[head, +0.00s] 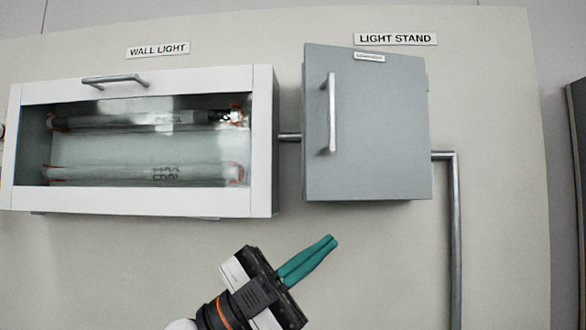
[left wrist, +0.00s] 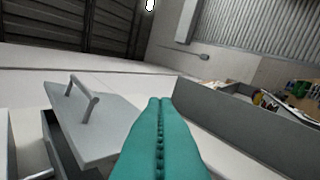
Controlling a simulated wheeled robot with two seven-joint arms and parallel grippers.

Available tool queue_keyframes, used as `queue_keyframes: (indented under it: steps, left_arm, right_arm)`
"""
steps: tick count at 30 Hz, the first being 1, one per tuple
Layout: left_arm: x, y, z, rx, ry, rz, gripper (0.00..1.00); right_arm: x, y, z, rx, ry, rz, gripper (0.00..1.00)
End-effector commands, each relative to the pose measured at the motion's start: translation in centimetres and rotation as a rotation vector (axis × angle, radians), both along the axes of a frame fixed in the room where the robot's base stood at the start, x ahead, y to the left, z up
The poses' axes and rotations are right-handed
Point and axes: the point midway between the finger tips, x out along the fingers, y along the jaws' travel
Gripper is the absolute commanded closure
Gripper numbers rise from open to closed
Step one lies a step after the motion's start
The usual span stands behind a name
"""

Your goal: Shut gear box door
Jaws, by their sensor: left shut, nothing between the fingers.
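The grey gear box has a flat door (head: 365,130) with a vertical bar handle (head: 332,113) near its left edge. It hangs on the wall panel under the LIGHT STAND sign. In the left wrist view the door (left wrist: 115,125) stands partly open, with a dark gap (left wrist: 60,150) between it and the box. Its handle (left wrist: 83,98) shows there too. My left gripper (head: 332,241), with teal fingers, is shut and empty below the box, apart from the door in the head view. Its fingers (left wrist: 159,101) fill the lower middle of the left wrist view. My right gripper is out of view.
A white wall light case (head: 262,150) with a glass front and top handle hangs left of the gear box. A grey pipe (head: 455,230) runs down at the right. The panel below the boxes is clear apart from my arm.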

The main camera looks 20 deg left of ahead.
Motion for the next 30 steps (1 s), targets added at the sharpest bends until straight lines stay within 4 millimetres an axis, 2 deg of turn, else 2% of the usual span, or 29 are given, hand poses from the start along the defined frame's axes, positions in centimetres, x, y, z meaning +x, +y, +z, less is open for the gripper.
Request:
queue_keyframes:
  steps: [1,4,7,12,15,20,25,30]
  left_arm:
    - [-1.2,-0.3,1.7,0.097,-0.052,0.002,1.0]
    - [-2.8,-0.6,3.6,0.293,-0.095,0.027,1.0]
    - [-3.8,0.3,5.3,0.47,-0.096,0.106,1.0]
    - [-4.9,4.2,8.1,0.664,-0.017,0.316,1.0]
    - [-5.5,6.7,9.5,0.708,0.043,0.428,1.0]
    - [-6.1,9.0,10.5,0.725,0.104,0.525,1.0]
    - [-5.3,8.5,10.8,0.729,0.118,0.536,1.0]
    - [-3.1,6.2,11.1,0.73,0.116,0.532,1.0]
  right_arm:
    - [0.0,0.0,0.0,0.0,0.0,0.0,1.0]
    - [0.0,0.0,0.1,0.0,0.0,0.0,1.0]
    - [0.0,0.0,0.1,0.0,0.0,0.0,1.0]
    - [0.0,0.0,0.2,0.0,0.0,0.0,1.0]
    - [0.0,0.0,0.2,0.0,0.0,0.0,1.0]
    - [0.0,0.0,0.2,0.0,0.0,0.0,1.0]
    - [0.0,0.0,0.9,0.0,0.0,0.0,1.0]
    - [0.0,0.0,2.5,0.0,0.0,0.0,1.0]
